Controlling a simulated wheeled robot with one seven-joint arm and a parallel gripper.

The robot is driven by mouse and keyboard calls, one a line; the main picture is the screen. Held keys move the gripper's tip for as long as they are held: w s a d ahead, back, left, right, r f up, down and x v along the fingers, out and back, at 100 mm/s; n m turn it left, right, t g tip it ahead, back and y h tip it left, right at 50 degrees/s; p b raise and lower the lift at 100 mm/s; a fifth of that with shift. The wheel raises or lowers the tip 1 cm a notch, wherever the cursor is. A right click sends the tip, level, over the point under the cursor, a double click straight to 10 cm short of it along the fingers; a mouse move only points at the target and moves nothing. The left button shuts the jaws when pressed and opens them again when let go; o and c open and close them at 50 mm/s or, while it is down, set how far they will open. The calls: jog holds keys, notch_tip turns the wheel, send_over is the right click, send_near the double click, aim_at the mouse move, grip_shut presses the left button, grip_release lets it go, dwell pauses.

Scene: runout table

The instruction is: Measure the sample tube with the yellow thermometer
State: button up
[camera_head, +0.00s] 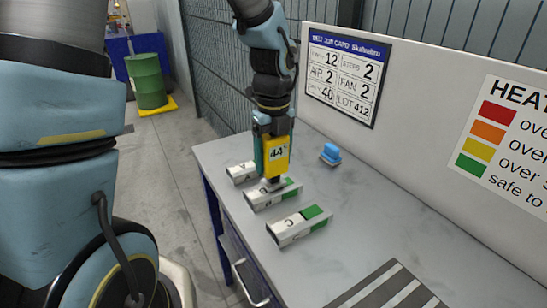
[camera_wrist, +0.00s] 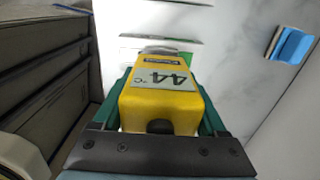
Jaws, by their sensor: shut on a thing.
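My gripper (camera_head: 273,150) is shut on the yellow thermometer (camera_head: 277,159), held upright with its display reading 44°. In the wrist view the thermometer (camera_wrist: 160,103) sits between green fingers and reads 44 °C. Its lower end is at the middle of several short rectangular tubes, the middle tube (camera_head: 260,200); I cannot tell whether they touch. The thermometer and gripper partly hide this tube and its label. The front tube (camera_head: 292,230) is marked C and has a green patch. The back tube (camera_head: 240,173) is partly hidden behind the gripper. No tube is visibly labelled as the sample.
The tubes lie on a grey table (camera_head: 350,215) with a blue-handled object (camera_head: 330,153) towards the back panel. A job card (camera_head: 345,75) and a heat colour chart (camera_head: 505,140) are on the panel. A striped patch (camera_head: 390,290) lies at the front. A green barrel (camera_head: 147,80) stands beyond.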

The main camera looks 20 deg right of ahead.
aim_at(273, 135)
jog(key=shift+f, duration=0.6)
dwell(2.2)
notch_tip(273, 135, up, 7)
jog(key=p, duration=0.7)
jog(key=shift+r+p, duration=0.15)
jog(key=shift+p, duration=0.15)
dwell(0.4)
